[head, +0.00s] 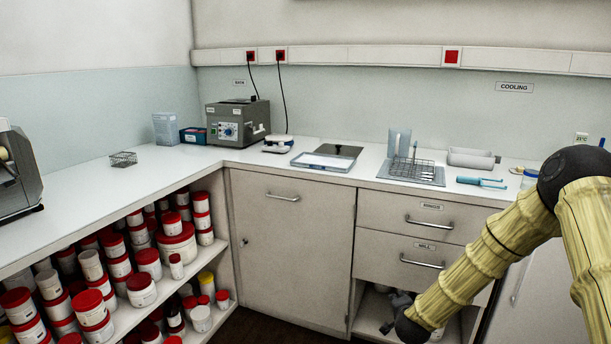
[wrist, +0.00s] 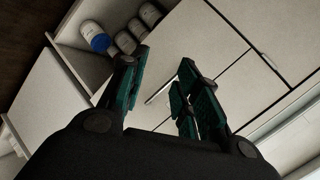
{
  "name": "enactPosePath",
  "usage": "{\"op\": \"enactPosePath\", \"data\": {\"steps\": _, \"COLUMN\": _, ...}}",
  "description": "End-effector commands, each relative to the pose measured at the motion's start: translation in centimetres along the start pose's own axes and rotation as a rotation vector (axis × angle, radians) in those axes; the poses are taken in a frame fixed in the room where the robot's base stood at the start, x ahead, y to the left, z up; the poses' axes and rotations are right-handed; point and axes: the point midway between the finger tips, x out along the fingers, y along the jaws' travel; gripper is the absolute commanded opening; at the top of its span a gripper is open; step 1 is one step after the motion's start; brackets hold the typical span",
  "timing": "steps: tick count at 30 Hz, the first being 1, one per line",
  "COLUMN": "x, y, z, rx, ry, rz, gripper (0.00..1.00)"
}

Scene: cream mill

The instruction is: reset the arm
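My arm, in a yellowish ribbed sleeve with black joints, reaches down from the right side of the head view, in front of the drawers. In the head view its lower end hides most of my gripper; only a grey part shows near the open space under the drawers.
Open shelves at left hold many red-lidded tubs (head: 175,243). Drawers (head: 418,218) stand close to my arm.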

Motion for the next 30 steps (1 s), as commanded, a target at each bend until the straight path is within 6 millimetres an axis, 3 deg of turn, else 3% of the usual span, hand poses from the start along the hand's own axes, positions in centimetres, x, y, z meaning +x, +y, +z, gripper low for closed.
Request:
{"op": "enactPosePath", "data": {"steps": 1, "x": -0.9, "y": 2.4, "z": 1.9, "rx": -0.059, "ry": -0.038, "rz": 0.033, "gripper": 0.32}}
{"op": "enactPosePath", "data": {"steps": 6, "x": -4.5, "y": 10.0, "z": 7.0, "rx": -0.259, "ry": -0.164, "rz": 0.133, "gripper": 0.32}}
{"op": "enactPosePath", "data": {"steps": 11, "x": -8.9, "y": 17.2, "z": 10.8, "rx": -0.444, "ry": -0.293, "rz": 0.222, "gripper": 0.32}}
{"op": "enactPosePath", "data": {"steps": 15, "x": -13.7, "y": 23.3, "z": 13.3, "rx": -0.604, "ry": -0.417, "rz": 0.296, "gripper": 0.32}}
{"op": "enactPosePath", "data": {"steps": 24, "x": -25.7, "y": 34.5, "z": 15.8, "rx": -0.923, "ry": -0.707, "rz": 0.432, "gripper": 0.32}}
{"op": "enactPosePath", "data": {"steps": 30, "x": -32.3, "y": 38.9, "z": 15.8, "rx": -1.064, "ry": -0.862, "rz": 0.487, "gripper": 0.32}}
